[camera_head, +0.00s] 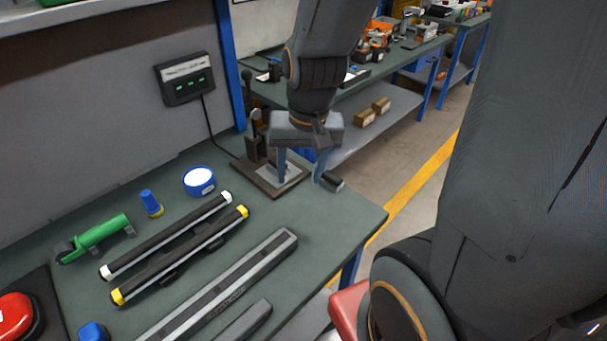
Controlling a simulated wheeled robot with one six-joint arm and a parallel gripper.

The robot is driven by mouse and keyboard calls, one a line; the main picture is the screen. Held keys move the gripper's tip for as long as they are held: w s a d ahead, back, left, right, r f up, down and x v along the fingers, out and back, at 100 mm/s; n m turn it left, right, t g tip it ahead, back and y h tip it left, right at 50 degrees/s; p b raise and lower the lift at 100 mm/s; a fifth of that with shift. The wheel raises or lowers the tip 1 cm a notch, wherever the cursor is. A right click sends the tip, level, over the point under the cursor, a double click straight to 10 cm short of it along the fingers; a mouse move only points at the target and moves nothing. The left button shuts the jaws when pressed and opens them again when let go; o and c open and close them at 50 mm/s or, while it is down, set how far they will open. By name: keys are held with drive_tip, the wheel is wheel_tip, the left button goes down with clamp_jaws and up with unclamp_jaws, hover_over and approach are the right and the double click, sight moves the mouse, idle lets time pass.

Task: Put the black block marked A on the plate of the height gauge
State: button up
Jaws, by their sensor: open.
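The height gauge (249,166) stands on the bench near its far right corner, with a dark base, an upright post and a pale plate (291,174). My gripper (300,178) points down over the gauge's right side, its two blue-grey fingers apart with nothing seen between them. The left finger is over or in front of the plate; I cannot tell whether it touches. A small black block (331,182) lies just right of the right finger, beside the gauge base near the bench edge. No letter A can be read on it. My gripper hides part of the gauge.
A display box (186,80) hangs on the wall, its cable running to the gauge. A blue-and-white round container (199,181), two dark bars (180,256) and a long grey bar (220,290) lie on the bench (328,223). Bare bench lies in front of the gauge.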

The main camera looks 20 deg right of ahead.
drive_tip(key=n, duration=0.1)
drive_tip(key=s+n, duration=0.1)
drive_tip(key=n, duration=0.1)
drive_tip(key=shift+s+d+n, duration=0.1)
drive_tip(key=shift+s+n, duration=0.2)
drive_tip(key=shift+f, duration=0.15)
